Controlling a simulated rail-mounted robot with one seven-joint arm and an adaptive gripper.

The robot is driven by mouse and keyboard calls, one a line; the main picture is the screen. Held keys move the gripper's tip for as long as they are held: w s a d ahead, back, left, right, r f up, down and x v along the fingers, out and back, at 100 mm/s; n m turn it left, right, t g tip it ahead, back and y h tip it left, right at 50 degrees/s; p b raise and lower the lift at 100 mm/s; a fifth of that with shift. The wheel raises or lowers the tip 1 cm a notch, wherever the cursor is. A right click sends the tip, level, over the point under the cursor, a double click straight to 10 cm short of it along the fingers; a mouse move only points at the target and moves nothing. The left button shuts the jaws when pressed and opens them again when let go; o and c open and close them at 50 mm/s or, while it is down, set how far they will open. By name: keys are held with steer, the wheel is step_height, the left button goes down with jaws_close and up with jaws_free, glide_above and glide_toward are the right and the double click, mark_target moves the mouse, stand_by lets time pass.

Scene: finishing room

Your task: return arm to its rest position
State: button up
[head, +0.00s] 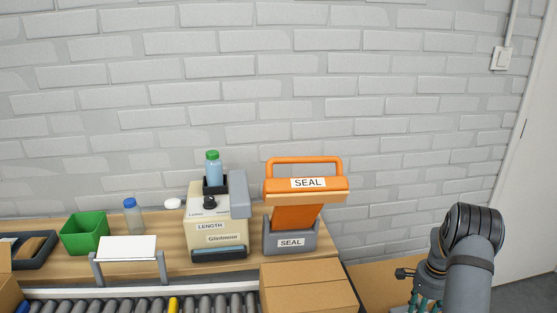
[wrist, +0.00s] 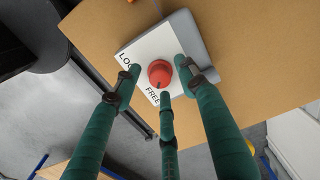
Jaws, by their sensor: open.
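My arm (head: 468,255) reaches down at the right edge of the head view. My gripper (wrist: 158,82) has green fingers, spread open with nothing held. In the wrist view they point at a red knob (wrist: 160,72) on a grey block with a white label plate (wrist: 150,50). The plate reads "FREE" and "LO", the rest covered by a finger. The knob lies between the fingertips; I cannot tell if any finger touches it. In the head view only part of the green fingers shows at the bottom edge, and the knob is out of view.
The block sits on a brown board (wrist: 255,55). In the head view an orange sealer (head: 305,190), a cream length machine (head: 215,222), a green bin (head: 85,233) and a bottle (head: 133,216) stand on the bench. A cardboard box (head: 308,288) and roller conveyor (head: 140,304) lie in front.

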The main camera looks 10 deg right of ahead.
steer(key=m+p, duration=0.1)
steer(key=m, duration=0.5)
steer(key=shift+r, duration=0.1)
steer(key=shift+r+m, duration=0.25)
steer(key=shift+m, duration=0.15)
steer(key=shift+r, duration=0.75)
steer(key=shift+d+f, duration=0.1)
